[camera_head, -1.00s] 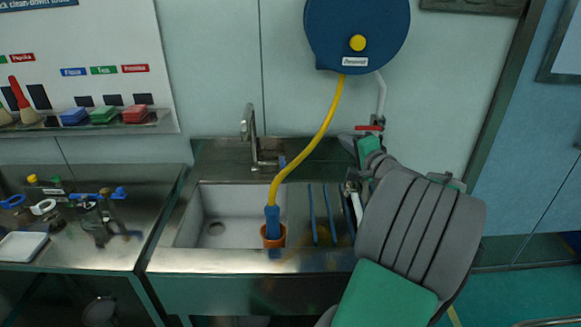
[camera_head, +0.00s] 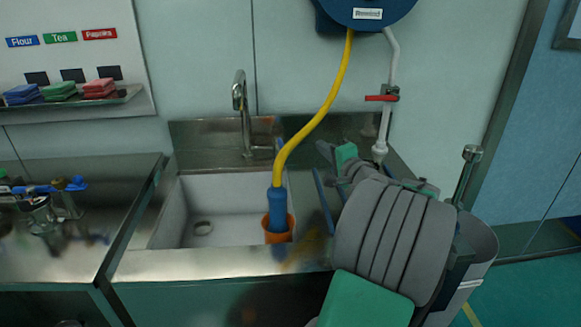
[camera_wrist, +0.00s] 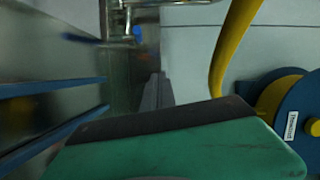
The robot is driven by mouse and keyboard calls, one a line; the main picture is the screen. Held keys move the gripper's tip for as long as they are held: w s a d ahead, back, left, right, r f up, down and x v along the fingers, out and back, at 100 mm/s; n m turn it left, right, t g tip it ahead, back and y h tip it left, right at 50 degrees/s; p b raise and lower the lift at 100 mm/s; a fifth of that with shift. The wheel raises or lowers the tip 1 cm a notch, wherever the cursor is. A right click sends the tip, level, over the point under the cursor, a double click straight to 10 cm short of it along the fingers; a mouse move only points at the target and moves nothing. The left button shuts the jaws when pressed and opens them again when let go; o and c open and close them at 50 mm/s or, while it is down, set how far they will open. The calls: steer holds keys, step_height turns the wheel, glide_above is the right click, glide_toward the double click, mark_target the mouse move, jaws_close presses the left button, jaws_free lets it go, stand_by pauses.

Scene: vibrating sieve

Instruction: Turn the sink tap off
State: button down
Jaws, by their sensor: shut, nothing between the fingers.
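The sink tap (camera_head: 245,120) is a tall, bent metal spout behind the white basin. A small blue part (camera_head: 280,146) shows right of its base. The tap (camera_wrist: 118,12) also shows at the top of the wrist view, cut by the edge, with the blue part (camera_wrist: 137,32) beside it. I cannot make out flowing water. My gripper (camera_head: 326,152) is right of the tap, past the yellow hose, and apart from the tap. Its fingers (camera_wrist: 154,92) are shut and empty in the wrist view. My forearm hides the sink's right end.
A yellow hose (camera_head: 334,85) drops from a blue reel (camera_head: 365,10) to a blue nozzle (camera_head: 277,203) in an orange cup (camera_head: 279,235). A red valve handle (camera_head: 381,98) sits on the white wall pipe. Blue rails (camera_head: 324,205) stand right of the basin (camera_head: 170,217).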

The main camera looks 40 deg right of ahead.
mark_target(281, 143)
step_height(281, 143, down, 4)
steer(key=shift+w+r+b, duration=0.1)
steer(key=shift+b, duration=0.85)
steer(key=shift+w, duration=0.2)
steer(key=x, duration=1)
steer(key=shift+r, duration=0.2)
steer(key=a, duration=0.1)
steer(key=w+a, duration=0.1)
steer(key=shift+a+f, duration=0.2)
steer(key=shift+a, duration=0.15)
steer(key=shift+w+a+f, duration=0.15)
steer(key=shift+w+a, duration=0.05)
steer(key=shift+a, duration=0.2)
